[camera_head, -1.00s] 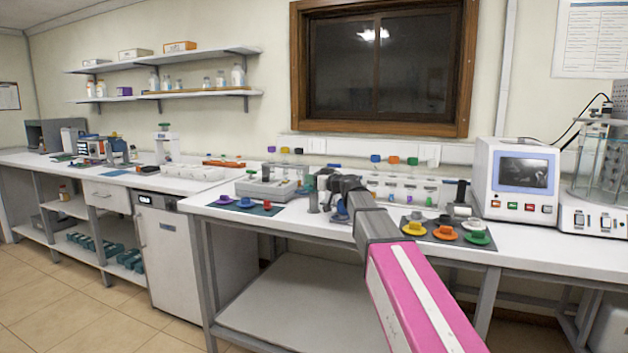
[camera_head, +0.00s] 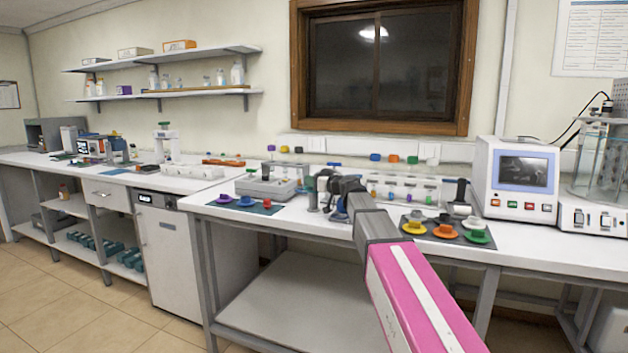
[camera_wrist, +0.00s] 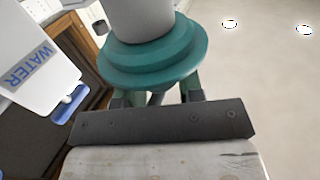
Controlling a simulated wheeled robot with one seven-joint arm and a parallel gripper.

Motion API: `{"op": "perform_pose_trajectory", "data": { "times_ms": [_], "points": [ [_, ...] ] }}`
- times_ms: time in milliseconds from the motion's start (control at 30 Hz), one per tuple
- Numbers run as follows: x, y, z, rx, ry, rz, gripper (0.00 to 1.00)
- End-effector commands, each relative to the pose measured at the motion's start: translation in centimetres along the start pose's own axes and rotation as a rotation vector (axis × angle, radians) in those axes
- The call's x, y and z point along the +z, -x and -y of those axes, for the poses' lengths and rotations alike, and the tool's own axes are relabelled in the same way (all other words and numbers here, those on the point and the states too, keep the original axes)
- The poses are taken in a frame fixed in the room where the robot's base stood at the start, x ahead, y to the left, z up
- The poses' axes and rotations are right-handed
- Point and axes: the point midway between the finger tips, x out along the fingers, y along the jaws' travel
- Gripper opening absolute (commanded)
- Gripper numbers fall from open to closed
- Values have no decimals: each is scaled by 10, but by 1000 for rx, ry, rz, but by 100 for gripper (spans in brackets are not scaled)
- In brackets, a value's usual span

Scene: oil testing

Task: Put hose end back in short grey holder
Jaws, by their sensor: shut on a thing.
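My gripper (camera_wrist: 155,97) is shut on the hose end, whose teal stepped collar (camera_wrist: 152,62) and pale grey cylinder (camera_wrist: 140,18) fill the top middle of the wrist view. In the head view my gripper (camera_head: 323,183) is small, over the middle bench near its back, with my arm partly in front. What looks like the short grey holder (camera_head: 313,199) stands upright just below and left of it. I cannot tell the gap between hose end and holder. The holder is not recognisable in the wrist view.
A white bottle marked WATER (camera_wrist: 38,50) is close at the left of the wrist view. A grey device (camera_head: 267,187) stands left of my gripper. Coloured pieces lie on a dark mat (camera_head: 430,236) at right. A white machine with a screen (camera_head: 515,180) stands beyond.

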Motion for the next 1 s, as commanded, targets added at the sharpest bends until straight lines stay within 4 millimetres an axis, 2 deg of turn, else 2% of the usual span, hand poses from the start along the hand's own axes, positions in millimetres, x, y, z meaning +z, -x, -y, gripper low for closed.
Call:
{"op": "perform_pose_trajectory", "data": {
  "times_ms": [33,67,100,467,1000],
  "points": [
    [1,0,0,0,0,0,5],
    [1,0,0,0,0,0,38],
    [1,0,0,0,0,0,45],
    [1,5,0,0,-1,0,45],
    [5,49,3,0,4,7,45]
  ]
}}
